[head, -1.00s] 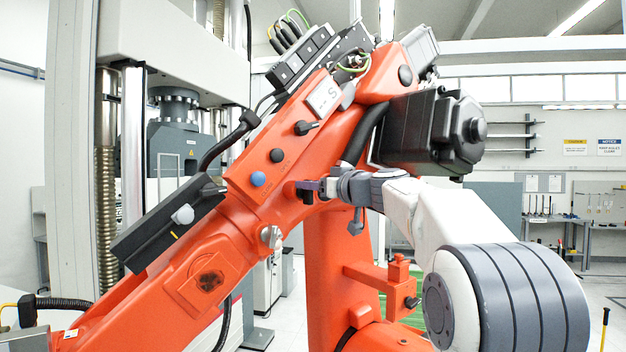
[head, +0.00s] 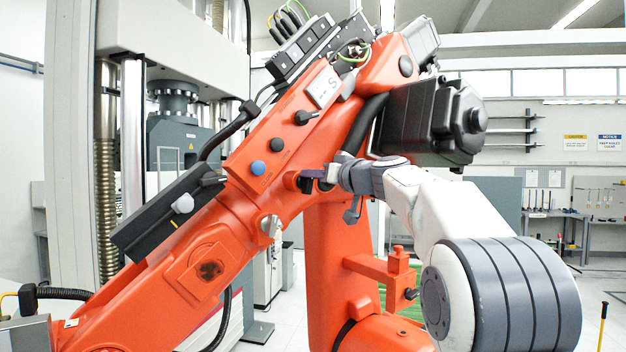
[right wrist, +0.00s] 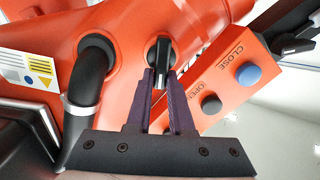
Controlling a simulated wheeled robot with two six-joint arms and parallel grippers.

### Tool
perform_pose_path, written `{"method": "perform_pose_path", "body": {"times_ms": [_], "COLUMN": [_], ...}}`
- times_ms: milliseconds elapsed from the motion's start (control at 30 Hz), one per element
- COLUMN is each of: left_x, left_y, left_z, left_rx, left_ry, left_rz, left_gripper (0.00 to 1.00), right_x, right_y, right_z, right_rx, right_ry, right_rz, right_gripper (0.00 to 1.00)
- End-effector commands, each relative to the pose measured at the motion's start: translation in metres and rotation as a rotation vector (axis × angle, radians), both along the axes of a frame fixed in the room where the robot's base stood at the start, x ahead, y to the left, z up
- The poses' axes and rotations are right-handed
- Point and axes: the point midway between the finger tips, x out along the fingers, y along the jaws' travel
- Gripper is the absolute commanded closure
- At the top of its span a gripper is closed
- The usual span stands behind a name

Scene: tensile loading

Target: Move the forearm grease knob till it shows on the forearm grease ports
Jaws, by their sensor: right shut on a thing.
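The forearm grease knob (right wrist: 162,54) is a black knob with a pale pointer line, in a round recess of the orange forearm. In the head view my right gripper (head: 312,174) reaches the forearm from the right, and the knob is mostly hidden by the fingers. Port markings around the knob cannot be read. My left gripper is not in view.
Beside the knob is an orange box with a blue CLOSE button (right wrist: 248,75) and a black OPEN button (right wrist: 211,104). A thick black hose (right wrist: 92,75) enters the forearm on the other side. A black lever knob (head: 307,117) sits higher on the arm.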

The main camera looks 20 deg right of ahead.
Motion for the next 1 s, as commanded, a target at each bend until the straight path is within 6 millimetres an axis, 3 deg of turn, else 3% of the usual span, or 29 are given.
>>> {"method": "perform_pose_path", "body": {"times_ms": [400, 1000], "left_x": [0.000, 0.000], "left_y": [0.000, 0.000], "left_z": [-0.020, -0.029], "left_rx": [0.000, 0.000], "left_ry": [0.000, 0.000], "left_rz": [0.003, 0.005], "left_gripper": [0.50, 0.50], "right_x": [0.002, 0.004], "right_y": [-0.007, -0.014], "right_z": [-0.005, -0.011], "right_rx": [0.370, 0.890], "right_ry": [0.106, 0.253], "right_rz": [-0.001, -0.002], "right_gripper": [1.00, 1.00]}}
